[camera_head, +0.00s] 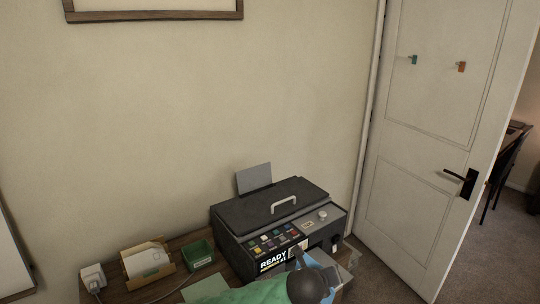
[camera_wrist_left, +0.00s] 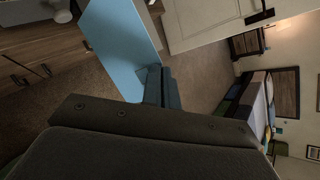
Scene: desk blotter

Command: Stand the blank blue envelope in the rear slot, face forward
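The light blue envelope (camera_wrist_left: 122,45) fills the upper middle of the left wrist view. The face I see there is plain. My left gripper (camera_wrist_left: 153,88) is shut on its lower edge. In the head view, a light blue part of the envelope (camera_head: 345,273) shows beside my dark wrist, low in front of the printer's right side; most is hidden. The dark printer (camera_head: 270,213) stands on the desk, its front panel reading "READY". A grey upright panel (camera_head: 254,178) rises behind its lid at the rear; the slot opening itself is not visible. My right gripper is in neither view.
Left of the printer are a green tray (camera_head: 199,254), a wooden holder with white envelopes (camera_head: 148,260) and a white plug adapter (camera_head: 93,277) with a cable. A wall stands close behind the desk. A door (camera_head: 420,130) stands to the right.

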